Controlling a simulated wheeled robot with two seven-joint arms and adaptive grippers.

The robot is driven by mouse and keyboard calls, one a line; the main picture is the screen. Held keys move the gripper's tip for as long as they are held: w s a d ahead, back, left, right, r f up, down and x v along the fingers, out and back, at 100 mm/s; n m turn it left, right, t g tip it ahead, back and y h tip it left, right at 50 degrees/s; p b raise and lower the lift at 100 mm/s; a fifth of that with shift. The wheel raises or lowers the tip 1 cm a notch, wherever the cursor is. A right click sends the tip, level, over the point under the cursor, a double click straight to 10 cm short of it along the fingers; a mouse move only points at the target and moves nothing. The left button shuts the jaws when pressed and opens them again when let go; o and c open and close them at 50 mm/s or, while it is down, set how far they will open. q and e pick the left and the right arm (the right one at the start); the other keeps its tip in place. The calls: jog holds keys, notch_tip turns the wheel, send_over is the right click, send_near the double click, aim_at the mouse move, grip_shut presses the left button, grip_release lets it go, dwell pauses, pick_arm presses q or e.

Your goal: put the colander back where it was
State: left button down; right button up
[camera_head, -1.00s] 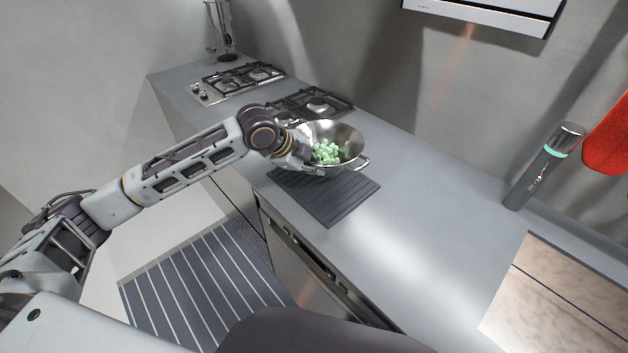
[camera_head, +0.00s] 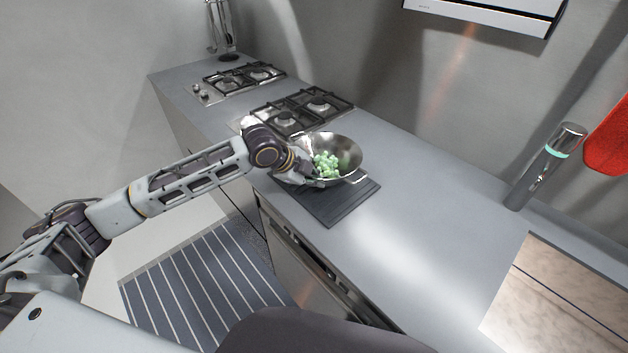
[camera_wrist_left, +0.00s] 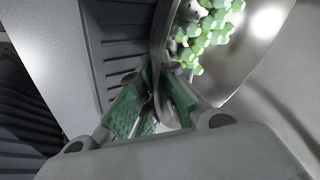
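The colander (camera_head: 347,146) is a shiny metal bowl with green pieces in it. In the head view it is over the back part of a dark ribbed mat (camera_head: 335,208); I cannot tell whether it touches the mat. My left gripper (camera_head: 310,178) is at its left side. In the left wrist view the green-padded fingers of the gripper (camera_wrist_left: 152,108) close on the near edge of the colander (camera_wrist_left: 245,62), at the rim or handle, with the ribbed mat below. The exact grip is partly hidden. My right gripper is not in view.
Two gas hobs (camera_head: 318,104) (camera_head: 245,77) lie on the counter behind and left of the colander. A grey cylinder with a teal band (camera_head: 546,168) stands at the right, near a red thing (camera_head: 608,140). A beige panel (camera_head: 560,300) is at front right. The counter between is clear.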

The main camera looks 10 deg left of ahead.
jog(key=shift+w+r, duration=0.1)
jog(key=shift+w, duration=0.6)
pick_arm(q)
jog(key=c, duration=2.1)
grip_release()
jog(key=shift+f, duration=0.15)
jog(key=o, duration=0.5)
jog(key=shift+c, duration=0.2)
jog(key=shift+s+a+r, duration=0.1)
jog(key=shift+r, duration=0.15)
jog(key=v, duration=1.1)
jog(key=shift+s+r, duration=0.2)
jog(key=shift+s, duration=0.05)
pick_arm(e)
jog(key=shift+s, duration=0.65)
pick_arm(q)
jog(key=shift+a, duration=0.1)
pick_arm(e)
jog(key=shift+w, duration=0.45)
